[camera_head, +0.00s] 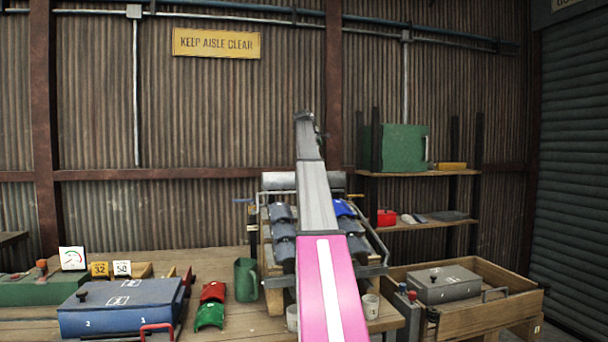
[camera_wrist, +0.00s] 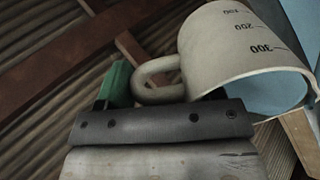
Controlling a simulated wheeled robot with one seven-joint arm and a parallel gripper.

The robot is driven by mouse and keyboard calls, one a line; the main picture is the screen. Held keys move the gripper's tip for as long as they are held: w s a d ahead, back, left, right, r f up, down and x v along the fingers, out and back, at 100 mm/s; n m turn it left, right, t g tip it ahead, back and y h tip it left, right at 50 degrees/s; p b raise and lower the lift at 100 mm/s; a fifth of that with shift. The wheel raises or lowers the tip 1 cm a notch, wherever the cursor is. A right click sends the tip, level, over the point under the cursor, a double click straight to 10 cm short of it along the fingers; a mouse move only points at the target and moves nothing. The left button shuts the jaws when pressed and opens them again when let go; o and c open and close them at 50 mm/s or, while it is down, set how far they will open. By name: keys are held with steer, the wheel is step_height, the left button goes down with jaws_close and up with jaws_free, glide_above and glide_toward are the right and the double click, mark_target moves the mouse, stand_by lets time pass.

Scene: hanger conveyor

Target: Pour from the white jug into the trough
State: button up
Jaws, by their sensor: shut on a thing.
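The white jug (camera_wrist: 225,50) fills the upper right of the wrist view, with dark volume marks on its side. Its mouth faces the lower right of that picture, and pale blue (camera_wrist: 265,95) shows inside it. My gripper (camera_wrist: 160,120) is shut on the jug, by its looped handle as far as I see; the jaw contact is partly hidden. The jug and my gripper are not seen in the head view, where my arm stretches up the middle. I cannot make out the trough for certain.
A conveyor frame with grey and blue pieces (camera_head: 282,215) stands behind my arm. A green jug (camera_head: 246,280), red and green curved pieces (camera_head: 210,306) and a blue case (camera_head: 122,308) stand left. A wooden crate (camera_head: 470,315) and a shelf (camera_head: 420,226) are right.

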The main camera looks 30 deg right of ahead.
stand_by(0.4)
steer(key=shift+s+a+r+t+h, duration=0.2)
steer(key=shift+t+h, duration=0.2)
steer(key=shift+h, duration=0.2)
steer(key=shift+a, duration=0.1)
stand_by(0.3)
steer(key=shift+s+a+r+t+h, duration=0.15)
steer(key=shift+t+h, duration=0.15)
steer(key=shift+h, duration=0.2)
steer(key=shift+a, duration=0.1)
stand_by(0.4)
steer(key=shift+s+a+t+h, duration=0.2)
steer(key=shift+t+h, duration=0.1)
steer(key=shift+h, duration=0.1)
steer(key=shift+a, duration=0.1)
stand_by(0.5)
steer(key=shift+s+a+t+h, duration=0.2)
steer(key=shift+t+h, duration=0.2)
steer(key=shift+h, duration=0.2)
